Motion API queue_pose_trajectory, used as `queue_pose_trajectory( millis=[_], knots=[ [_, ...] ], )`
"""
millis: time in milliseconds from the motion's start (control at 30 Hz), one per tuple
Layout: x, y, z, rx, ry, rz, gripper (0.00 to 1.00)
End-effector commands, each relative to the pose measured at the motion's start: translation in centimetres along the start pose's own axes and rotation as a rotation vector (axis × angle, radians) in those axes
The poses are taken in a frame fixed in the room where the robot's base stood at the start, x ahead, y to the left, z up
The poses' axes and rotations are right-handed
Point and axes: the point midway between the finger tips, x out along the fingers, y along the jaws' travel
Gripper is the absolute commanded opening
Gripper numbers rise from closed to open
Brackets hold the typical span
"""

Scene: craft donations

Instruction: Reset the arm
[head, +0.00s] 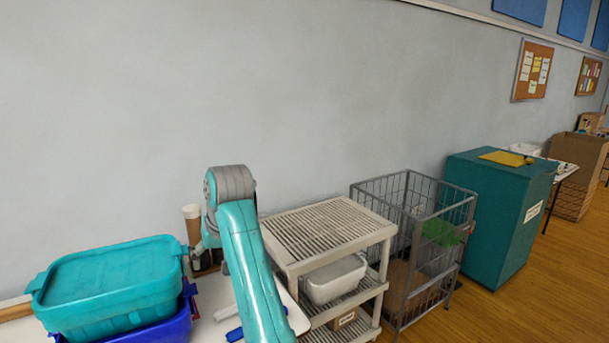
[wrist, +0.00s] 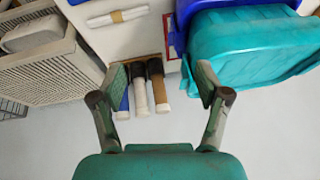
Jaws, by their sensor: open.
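My gripper (wrist: 155,85) is open in the wrist view, with its two fingers spread wide and nothing between them. Beyond the fingers, several upright rolls or tubes (wrist: 160,92) in blue, white and brown stand in a row. I cannot tell the exact gap between the fingers and the rolls. In the head view my teal arm (head: 250,270) is raised and bent in front of the wall. The gripper itself is hidden there.
A teal tub (head: 110,285) sits in a blue bin (head: 170,330) on the table at left. A slatted shelf unit (head: 325,232) holds a white bin (head: 335,280). A wire cage cart (head: 402,290) and a teal cabinet (head: 490,225) stand right.

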Motion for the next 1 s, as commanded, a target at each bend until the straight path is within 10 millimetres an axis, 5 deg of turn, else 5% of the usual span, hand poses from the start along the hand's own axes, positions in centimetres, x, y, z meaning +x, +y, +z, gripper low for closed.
queue_pose_trajectory(
  millis=[467, 700, 1000],
  knots=[
    [8.4, 4.5, 4.8, 0.044, 0.072, 0.018, 0.75],
    [15.4, 8.9, 11.2, 0.086, 0.154, 0.042, 0.75],
    [21.5, 13.8, 21.0, 0.134, 0.262, 0.083, 0.75]
  ],
)
